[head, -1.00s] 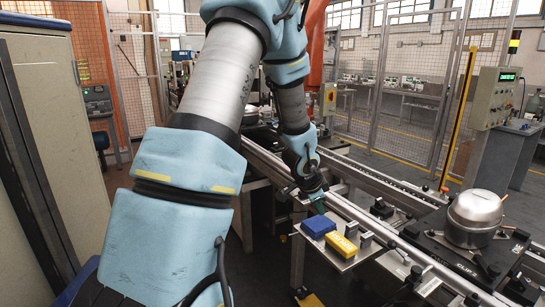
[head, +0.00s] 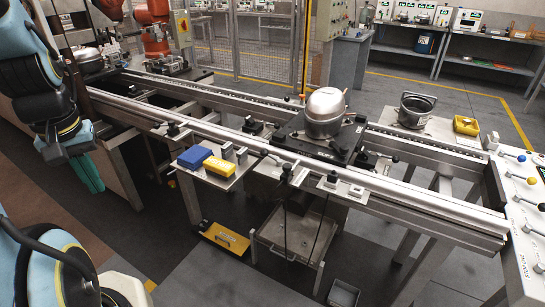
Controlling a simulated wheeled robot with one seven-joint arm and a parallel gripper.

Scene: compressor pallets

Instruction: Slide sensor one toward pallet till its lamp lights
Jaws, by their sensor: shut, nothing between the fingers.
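The pallet (head: 291,143) is a black plate on the conveyor, carrying a round silver compressor (head: 325,112). Several small sensor-like blocks stand along the conveyor's near side. One dark block (head: 287,171) is on a bracket just in front of the pallet, and a pale block (head: 356,190) is further right. I cannot tell which is sensor one, and no lit lamp can be made out on them. My gripper (head: 88,176), with teal fingers pointing down, is at the far left, well apart from the pallet and these blocks. It is shut and empty.
A small shelf (head: 236,180) on the near side holds a blue box (head: 194,157) and a yellow box (head: 219,167). The near conveyor rail (head: 430,198) runs across the view. A control panel (head: 521,195) stands at the right.

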